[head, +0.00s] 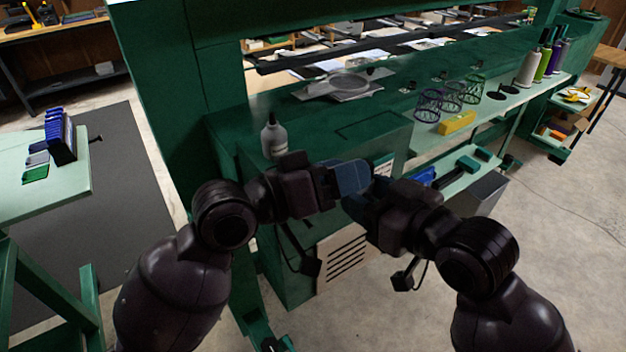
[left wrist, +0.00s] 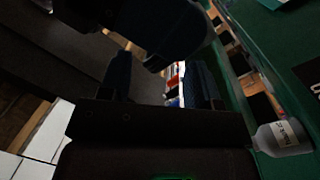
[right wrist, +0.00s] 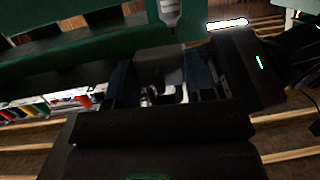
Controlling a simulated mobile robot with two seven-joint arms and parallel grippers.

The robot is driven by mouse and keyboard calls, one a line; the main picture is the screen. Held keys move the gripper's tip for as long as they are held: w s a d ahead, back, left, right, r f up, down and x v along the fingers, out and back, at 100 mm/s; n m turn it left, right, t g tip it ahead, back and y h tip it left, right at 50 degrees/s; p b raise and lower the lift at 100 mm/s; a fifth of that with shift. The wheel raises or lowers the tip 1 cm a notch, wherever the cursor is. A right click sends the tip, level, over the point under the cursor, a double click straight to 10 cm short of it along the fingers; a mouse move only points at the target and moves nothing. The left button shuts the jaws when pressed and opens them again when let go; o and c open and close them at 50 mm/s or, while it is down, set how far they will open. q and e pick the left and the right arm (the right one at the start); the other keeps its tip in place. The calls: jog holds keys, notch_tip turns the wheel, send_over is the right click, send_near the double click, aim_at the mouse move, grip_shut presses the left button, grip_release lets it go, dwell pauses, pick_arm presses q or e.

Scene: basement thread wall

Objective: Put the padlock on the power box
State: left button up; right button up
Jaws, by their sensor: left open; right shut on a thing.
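My right gripper (head: 366,203) is in front of the green machine, shut on a small silvery thing (right wrist: 150,95). That thing shows between the fingers in the right wrist view; it looks like the padlock, but most of it is hidden. My left gripper (head: 358,177) is open, just above and very close to the right one; I cannot tell whether they touch. In the left wrist view its fingers (left wrist: 160,78) stand apart. A red and white label (head: 384,166) on the machine's front shows behind the grippers. The power box is not clearly visible; the grippers hide that area.
The green machine cabinet (head: 290,285) stands close ahead, with a white bottle (head: 273,137) on its top. Thread cones (head: 528,68), wire holders (head: 452,97) and a yellow block (head: 457,123) are on the ledge at right. A table (head: 70,190) stands at left.

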pick_arm(q)
jog(key=shift+x, duration=1.45)
jog(key=c, duration=0.8)
jog(key=shift+s, duration=0.1)
grip_shut()
pick_arm(e)
jog(key=o, duration=1)
jog(key=shift+o, duration=0.5)
jog(key=shift+s+a, duration=0.1)
